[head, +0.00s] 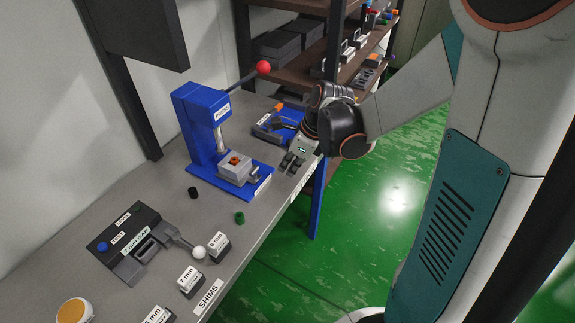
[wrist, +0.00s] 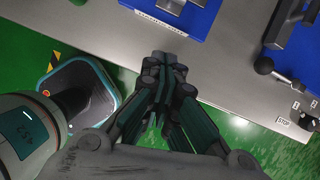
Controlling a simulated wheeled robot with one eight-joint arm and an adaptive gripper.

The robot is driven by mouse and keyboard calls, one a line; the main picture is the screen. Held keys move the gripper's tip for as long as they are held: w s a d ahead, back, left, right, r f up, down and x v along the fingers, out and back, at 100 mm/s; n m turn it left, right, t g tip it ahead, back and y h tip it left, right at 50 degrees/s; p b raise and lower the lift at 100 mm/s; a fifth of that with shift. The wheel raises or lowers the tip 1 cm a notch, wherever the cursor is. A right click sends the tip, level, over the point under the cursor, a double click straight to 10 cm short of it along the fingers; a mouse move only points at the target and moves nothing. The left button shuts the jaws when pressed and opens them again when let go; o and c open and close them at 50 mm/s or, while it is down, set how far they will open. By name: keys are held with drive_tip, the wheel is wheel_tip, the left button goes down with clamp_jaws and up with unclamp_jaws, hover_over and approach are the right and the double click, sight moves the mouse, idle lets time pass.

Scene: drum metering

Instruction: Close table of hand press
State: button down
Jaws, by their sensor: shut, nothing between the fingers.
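The blue hand press (head: 200,125) stands on the bench, with a red ball (head: 263,67) on its lever. Its grey table (head: 236,168) sits low on the blue base, forward of the column, and carries a small orange-brown piece (head: 234,159). A small grey knob is at the table's front. My gripper (head: 291,162) is shut and empty, over the bench edge to the right of the press and apart from it. In the wrist view, my closed fingertips (wrist: 168,60) lie below the labelled edge of a blue base (wrist: 205,18); only part of that base shows.
A smaller blue device (head: 272,127) stands beyond the press, close to my arm. A lever fixture (head: 130,240), green and black cylinders and several shim blocks (head: 191,281) occupy the nearer bench. Shelves stand behind. Green floor is open right of the bench.

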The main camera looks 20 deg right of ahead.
sight(240, 169)
drive_tip(key=b+x, duration=0.2)
drive_tip(key=x, duration=0.5)
drive_tip(key=shift+f+b, duration=0.15)
drive_tip(key=shift+b, duration=0.15)
drive_tip(key=shift+w+a+r, duration=0.3)
drive_tip(key=shift+w+a, duration=0.5)
drive_tip(key=shift+a, duration=0.15)
drive_tip(key=shift+w+a+r+b, duration=0.1)
drive_tip(key=shift+w+a+b, duration=0.3)
drive_tip(key=shift+w+a, duration=0.05)
drive_tip(key=w+a, duration=0.1)
drive_tip(key=w, duration=0.1)
drive_tip(key=w+a, duration=0.2)
drive_tip(key=shift+w+a, duration=0.1)
drive_tip(key=shift+w, duration=0.05)
